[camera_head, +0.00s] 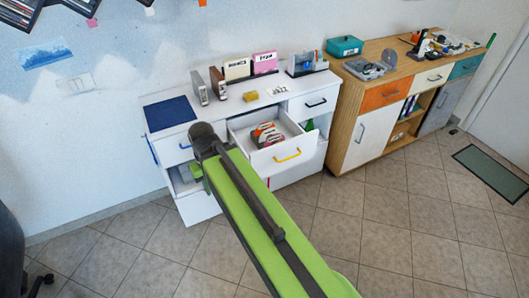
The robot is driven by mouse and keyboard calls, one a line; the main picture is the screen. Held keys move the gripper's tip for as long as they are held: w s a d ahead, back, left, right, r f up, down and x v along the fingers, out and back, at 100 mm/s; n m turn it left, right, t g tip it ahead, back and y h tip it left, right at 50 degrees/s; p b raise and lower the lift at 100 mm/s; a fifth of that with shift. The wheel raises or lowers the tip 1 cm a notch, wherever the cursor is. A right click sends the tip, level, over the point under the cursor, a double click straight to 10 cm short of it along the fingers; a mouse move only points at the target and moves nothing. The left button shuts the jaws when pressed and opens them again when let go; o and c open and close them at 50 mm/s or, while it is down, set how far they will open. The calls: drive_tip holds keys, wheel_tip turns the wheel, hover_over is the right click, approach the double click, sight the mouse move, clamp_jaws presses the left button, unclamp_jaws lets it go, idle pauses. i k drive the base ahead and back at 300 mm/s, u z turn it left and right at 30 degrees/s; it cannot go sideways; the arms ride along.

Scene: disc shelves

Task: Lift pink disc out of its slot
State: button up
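A pink upright square piece (265,62) with dark lettering, possibly the pink disc's cover, stands in a dark rack on the white cabinet. A cream piece (237,69) stands to its left. No separate pink disc can be made out. My green arm reaches from the lower right to its dark end (203,140) in front of the cabinet, left of the open drawer. My gripper's fingers are not distinguishable at this size. The arm end is apart from the pink piece, lower and to the left in the picture.
The white cabinet's drawer (284,155) is pulled out and holds an orange-and-white item (266,134). A blue mat (170,113) lies on the cabinet's left. Two upright grey-and-brown boxes stand left of the rack. A wooden cabinet (345,118) adjoins at right. The tiled floor is open.

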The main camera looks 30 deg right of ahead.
sight(271, 141)
drive_tip(key=u, duration=0.25)
drive_tip(key=i, duration=0.9)
drive_tip(key=u, duration=0.35)
drive_tip(key=k, duration=0.85)
drive_tip(key=z, duration=0.2)
drive_tip(key=i, duration=0.95)
drive_tip(key=u, duration=0.1)
